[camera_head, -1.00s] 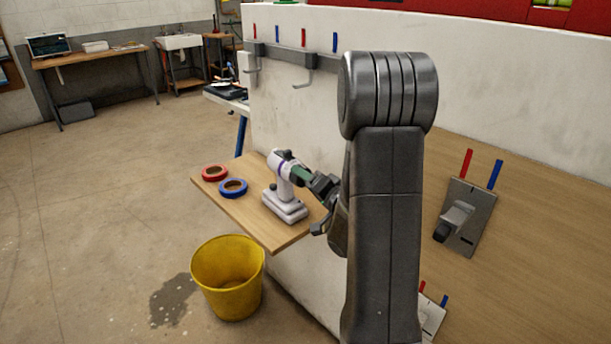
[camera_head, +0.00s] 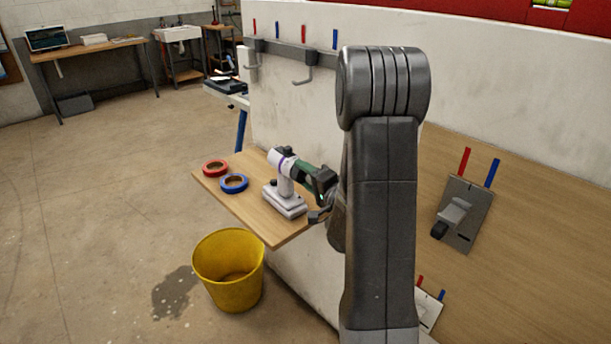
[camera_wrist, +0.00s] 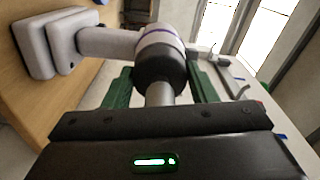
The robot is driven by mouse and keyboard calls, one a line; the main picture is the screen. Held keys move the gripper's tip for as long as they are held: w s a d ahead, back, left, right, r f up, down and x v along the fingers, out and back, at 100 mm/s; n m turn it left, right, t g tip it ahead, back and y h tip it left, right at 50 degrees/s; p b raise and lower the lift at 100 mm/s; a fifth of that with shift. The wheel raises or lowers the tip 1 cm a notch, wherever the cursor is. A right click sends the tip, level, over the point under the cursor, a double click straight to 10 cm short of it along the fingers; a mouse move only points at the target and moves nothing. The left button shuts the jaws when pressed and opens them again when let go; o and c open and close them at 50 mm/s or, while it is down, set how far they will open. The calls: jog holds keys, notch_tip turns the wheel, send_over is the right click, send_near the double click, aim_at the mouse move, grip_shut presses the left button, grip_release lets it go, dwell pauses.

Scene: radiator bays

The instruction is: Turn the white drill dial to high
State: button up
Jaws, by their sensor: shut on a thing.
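The white drill (camera_head: 285,190) stands upright on its battery base on the wooden shelf, with a purple band round its body. In the wrist view the drill's white body (camera_wrist: 110,42) lies across the upper left. Its black collar dial (camera_wrist: 160,66) and grey nose point toward my gripper. My gripper (camera_wrist: 162,78) has its green fingers on either side of the dial and is shut on it. In the head view my gripper (camera_head: 303,172) is at the drill's front end. The dial's markings are not readable, and the fingers hide its sides.
A red tape ring (camera_head: 215,168) and a blue tape ring (camera_head: 234,184) lie on the shelf (camera_head: 258,225) left of the drill. A yellow bucket (camera_head: 228,272) stands on the floor below. A white wall (camera_head: 400,60) with hooks rises behind. Floor at left is clear.

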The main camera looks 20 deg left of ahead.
jog(key=o, duration=1)
jog(key=shift+d, duration=0.1)
jog(key=b+v, duration=0.1)
jog(key=v, duration=1.2)
jog(key=shift+s+d, duration=0.2)
jog(key=shift+d, duration=0.1)
jog(key=shift+a, duration=0.15)
jog(key=p+x, duration=0.1)
jog(key=x, duration=1.2)
jog(key=shift+w+a, duration=0.2)
jog(key=shift+a, duration=0.05)
